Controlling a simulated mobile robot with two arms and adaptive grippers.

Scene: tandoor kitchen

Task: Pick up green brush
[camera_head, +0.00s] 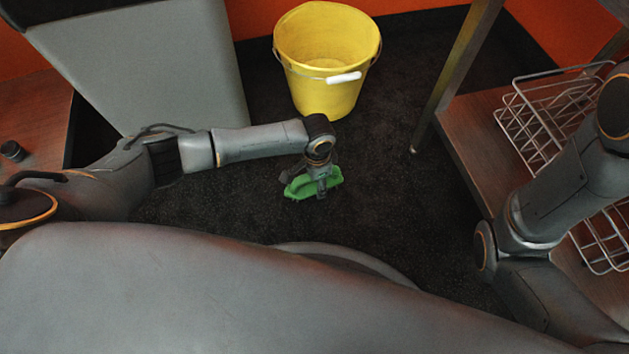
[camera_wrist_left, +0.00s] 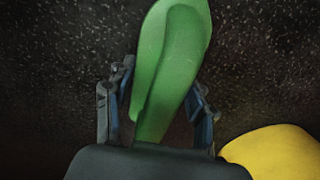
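The green brush (camera_head: 300,187) lies low over the dark floor in the head view, below the yellow bucket. In the left wrist view the brush (camera_wrist_left: 172,62) runs up the middle of the picture, and its near end is hidden behind my gripper's body. My left gripper (camera_head: 322,188) points down at the brush. In the left wrist view its two fingers (camera_wrist_left: 160,95) stand apart, one on each side of the brush, with narrow gaps that look clear. Whether the brush rests on the floor cannot be told. My right gripper is out of view.
A yellow bucket (camera_head: 326,80) with a white-gripped handle stands beyond the brush. A grey cabinet (camera_head: 150,65) stands at the back left. A wooden shelf unit (camera_head: 470,140) with wire racks (camera_head: 545,115) is on the right. The floor (camera_head: 400,215) around the brush is clear.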

